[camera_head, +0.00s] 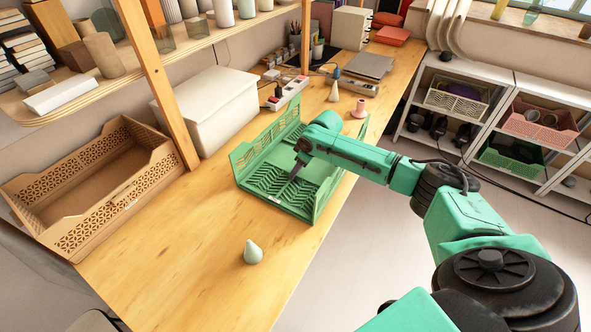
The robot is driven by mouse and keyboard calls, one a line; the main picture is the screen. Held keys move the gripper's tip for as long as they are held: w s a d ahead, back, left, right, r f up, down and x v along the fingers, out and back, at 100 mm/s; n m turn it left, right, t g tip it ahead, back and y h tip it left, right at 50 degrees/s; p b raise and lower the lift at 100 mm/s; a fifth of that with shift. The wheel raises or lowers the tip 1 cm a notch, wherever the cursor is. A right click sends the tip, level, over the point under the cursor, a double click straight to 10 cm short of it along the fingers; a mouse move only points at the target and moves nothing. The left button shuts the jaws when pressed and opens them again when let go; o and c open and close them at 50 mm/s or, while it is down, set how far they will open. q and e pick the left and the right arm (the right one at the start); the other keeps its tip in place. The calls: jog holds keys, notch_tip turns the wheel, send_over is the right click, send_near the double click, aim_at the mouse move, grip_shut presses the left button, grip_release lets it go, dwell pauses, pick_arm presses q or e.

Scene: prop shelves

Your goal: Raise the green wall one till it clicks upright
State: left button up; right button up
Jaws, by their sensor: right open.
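A green folding crate (246,161) stands on the wooden table. Its long left wall and its right wall stand up. Its near side is low, and a ribbed, slotted green panel (272,184) lies low inside, seemingly a wall folded down; I cannot tell its exact angle. My right arm reaches in from the right over the crate's right wall. My right gripper (297,167) is open above the crate's inside, its dark fingers close to the panel; I cannot tell whether they touch it. The arm hides the crate's far right part. My left gripper is not in view.
A tan crate (75,232) stands at the left and a white box (213,112) behind. Power strips (287,95), a cone (334,92) and a pink piece (360,108) lie beyond. A wooden shelf post (160,85) rises at left.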

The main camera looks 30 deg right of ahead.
jog(key=shift+w+a+f, duration=0.1)
jog(key=shift+a+f, duration=0.05)
jog(key=shift+f, duration=0.3)
grip_shut()
dwell(1.1)
